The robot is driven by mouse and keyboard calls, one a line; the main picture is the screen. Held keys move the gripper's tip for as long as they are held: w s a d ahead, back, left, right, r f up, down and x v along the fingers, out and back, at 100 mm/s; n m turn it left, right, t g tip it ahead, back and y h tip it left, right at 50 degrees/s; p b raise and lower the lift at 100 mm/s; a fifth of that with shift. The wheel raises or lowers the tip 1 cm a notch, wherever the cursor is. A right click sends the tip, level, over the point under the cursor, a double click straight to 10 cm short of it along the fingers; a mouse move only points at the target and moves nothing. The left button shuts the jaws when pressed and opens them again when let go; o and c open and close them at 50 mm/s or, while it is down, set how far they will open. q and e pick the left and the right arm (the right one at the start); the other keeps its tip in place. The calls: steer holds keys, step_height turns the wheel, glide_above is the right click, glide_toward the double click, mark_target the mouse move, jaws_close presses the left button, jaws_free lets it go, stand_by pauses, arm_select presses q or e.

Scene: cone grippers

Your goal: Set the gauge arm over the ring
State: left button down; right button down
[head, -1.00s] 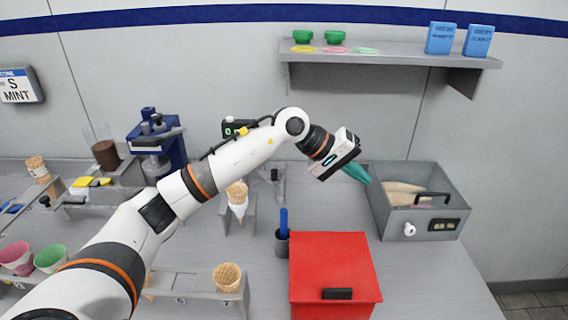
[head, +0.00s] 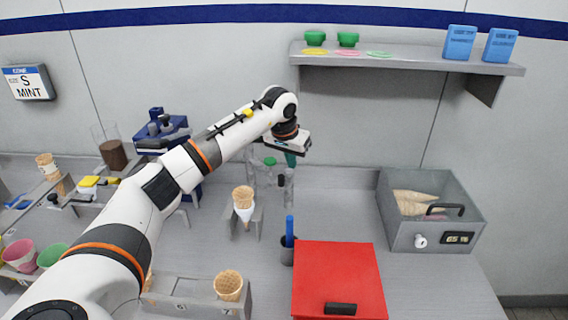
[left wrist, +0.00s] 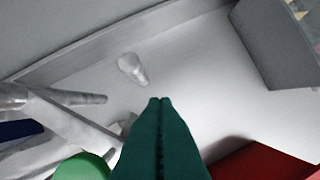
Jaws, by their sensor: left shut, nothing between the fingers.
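My left gripper (head: 290,160) is shut and empty, its teal fingertips pointing down above the back middle of the counter. The closed fingers also show in the left wrist view (left wrist: 160,103). A green round knob (head: 270,161) is just left of them; a green round part (left wrist: 82,168) shows beside the fingers in the wrist view. Grey posts (head: 289,186) stand below the gripper. In the wrist view a grey metal bar (left wrist: 55,96) lies left of the fingertips, apart from them. I cannot tell which part is the gauge arm, and cannot make out the ring clearly.
A cone (head: 243,197) stands in a holder in front. A red box (head: 338,275), a cup with a blue handle (head: 289,240) and a grey bin of cones (head: 432,210) stand nearby. A small pale piece (left wrist: 132,68) lies beyond the fingertips. Counter between posts and bin is clear.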

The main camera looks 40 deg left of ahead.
mark_target(277, 184)
arm_select(q)
steer(key=s, duration=0.1)
steer(key=s+p, duration=0.1)
steer(key=s, duration=0.2)
steer(key=shift+d, duration=0.25)
steer(key=shift+s+a, duration=0.2)
steer(key=shift+s, duration=0.3)
steer(key=shift+s+a, duration=0.15)
steer(key=shift+s, duration=0.35)
steer(key=shift+w+d, duration=0.1)
